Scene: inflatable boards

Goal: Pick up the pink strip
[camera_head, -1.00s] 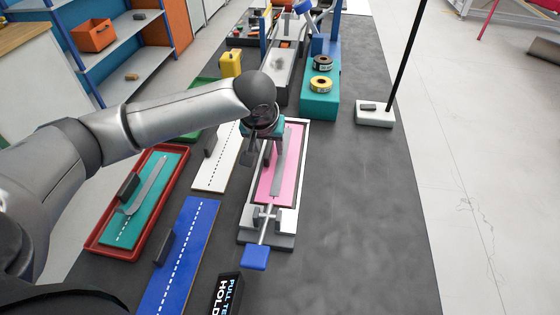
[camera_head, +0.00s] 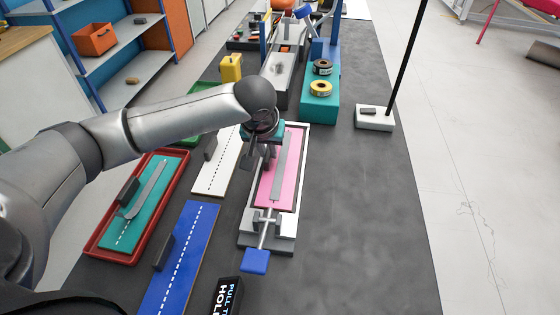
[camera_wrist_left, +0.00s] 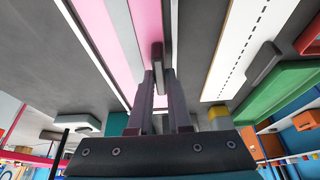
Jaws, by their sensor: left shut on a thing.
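The pink strip (camera_head: 291,180) lies lengthwise in a pale frame on a dark base, with a narrow grey strip (camera_head: 279,175) along its top. My left gripper (camera_head: 260,152) is at the strip's left side, pointing down. In the left wrist view its fingers (camera_wrist_left: 161,82) are shut on a dark tab (camera_wrist_left: 157,56) that stands up from the pink strip (camera_wrist_left: 147,20). The contact is partly hidden by my wrist in the head view. I cannot tell whether the strip is raised off its base. My right gripper is not in view.
A clamp with a blue handle (camera_head: 255,261) is at the frame's near end. A white strip (camera_head: 216,172), a blue strip (camera_head: 181,265) and a red tray (camera_head: 95,242) holding a teal strip lie left. A teal block (camera_head: 320,107) with tape rolls stands behind.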

